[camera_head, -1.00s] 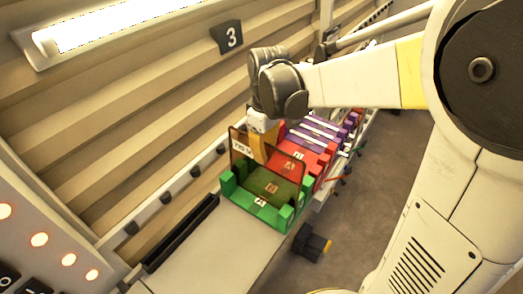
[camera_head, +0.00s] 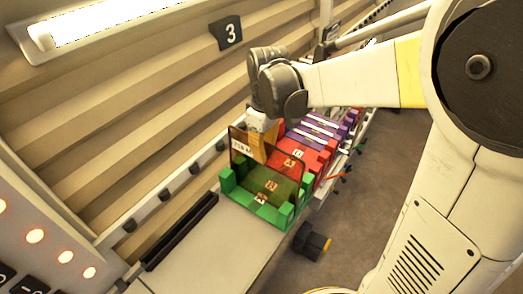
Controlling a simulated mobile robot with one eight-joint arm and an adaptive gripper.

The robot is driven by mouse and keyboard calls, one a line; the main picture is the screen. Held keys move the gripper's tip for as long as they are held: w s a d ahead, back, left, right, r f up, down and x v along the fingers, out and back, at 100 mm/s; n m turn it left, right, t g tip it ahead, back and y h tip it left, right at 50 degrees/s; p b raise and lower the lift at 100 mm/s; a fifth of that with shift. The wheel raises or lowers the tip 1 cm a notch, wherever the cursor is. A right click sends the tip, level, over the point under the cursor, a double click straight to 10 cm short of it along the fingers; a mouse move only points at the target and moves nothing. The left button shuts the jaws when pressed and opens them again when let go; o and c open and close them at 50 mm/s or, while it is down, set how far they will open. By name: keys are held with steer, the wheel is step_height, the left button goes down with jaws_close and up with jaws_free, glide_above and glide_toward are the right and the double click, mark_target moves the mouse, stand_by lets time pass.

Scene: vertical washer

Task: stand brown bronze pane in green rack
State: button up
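The brown bronze pane (camera_head: 276,175) is a see-through sheet with a dark edge and a small label at its upper left corner. It stands roughly upright, slightly tilted, at the green rack (camera_head: 264,211). Its lower part lies within or just over the rack; I cannot tell whether it rests on the bottom. My gripper (camera_head: 257,150) is at the pane's upper edge, its yellowish finger against the glass near the label. The far finger is hard to make out, and I cannot tell how firmly the pane is held.
A red rack (camera_head: 310,158) stands just behind the green one, with purple racks (camera_head: 325,128) farther along the conveyor. A bare pale bench surface (camera_head: 205,255) lies in front. A black and yellow object (camera_head: 310,242) is at the right. A ribbed wall is at the left.

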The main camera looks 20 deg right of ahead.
steer(key=o, duration=0.5)
steer(key=shift+r, duration=0.1)
steer(key=r, duration=1.2)
steer(key=shift+w+d, duration=0.15)
steer(key=shift+d, duration=0.1)
steer(key=shift+f, duration=0.1)
